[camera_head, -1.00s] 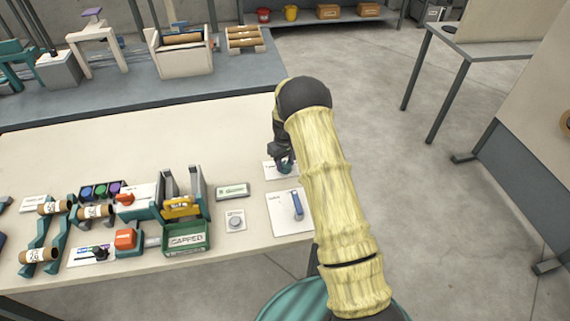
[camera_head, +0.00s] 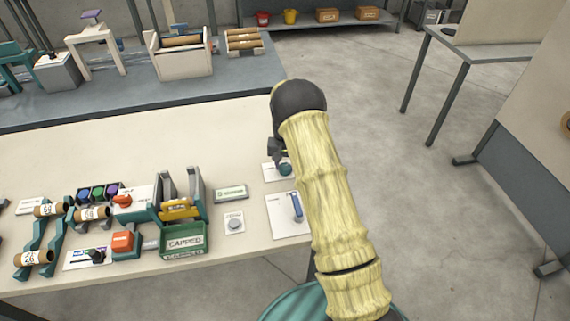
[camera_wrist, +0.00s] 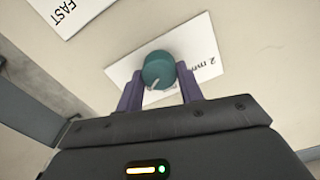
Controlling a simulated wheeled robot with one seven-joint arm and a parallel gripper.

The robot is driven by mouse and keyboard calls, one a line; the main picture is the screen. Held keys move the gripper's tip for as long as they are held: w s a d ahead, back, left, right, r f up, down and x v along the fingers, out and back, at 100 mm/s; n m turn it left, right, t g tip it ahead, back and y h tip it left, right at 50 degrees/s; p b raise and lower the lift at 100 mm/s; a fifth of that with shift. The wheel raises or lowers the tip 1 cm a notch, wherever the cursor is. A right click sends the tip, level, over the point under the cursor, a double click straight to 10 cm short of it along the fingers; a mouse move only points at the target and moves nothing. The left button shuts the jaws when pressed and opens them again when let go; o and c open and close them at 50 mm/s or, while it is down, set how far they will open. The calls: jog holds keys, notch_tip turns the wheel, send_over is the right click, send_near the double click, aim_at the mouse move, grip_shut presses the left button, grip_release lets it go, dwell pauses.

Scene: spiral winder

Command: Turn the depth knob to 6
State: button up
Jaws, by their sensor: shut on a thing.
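A round teal knob (camera_wrist: 158,70) with a white pointer line sits on a white plate (camera_wrist: 120,72). The pointer line points toward the lower left in the wrist view. Print reading about "2 mm" shows at the plate's right side; other print on it is hidden or too small to read. My gripper (camera_wrist: 158,82) has its two purple fingers on either side of the knob and is shut on it. In the head view the knob (camera_head: 285,169) shows just below my gripper (camera_head: 278,152), near the table's right edge.
A white panel with a blue lever (camera_head: 297,206) lies just in front of the knob; a "FAST" card (camera_wrist: 68,12) shows in the wrist view. A grey button (camera_head: 234,223), a green-labelled box (camera_head: 231,193) and a green "CAPPED" bin (camera_head: 184,243) stand to the left.

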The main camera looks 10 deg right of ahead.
aim_at(286, 167)
dwell(0.3)
jog(key=o, duration=1)
notch_tip(286, 167, up, 18)
jog(key=b, duration=0.2)
jog(key=shift+f, duration=0.25)
jog(key=s+r+n+t+p, duration=0.2)
jog(key=s+n, duration=0.1)
jog(key=s, duration=2.7)
jog(key=shift+t, duration=0.3)
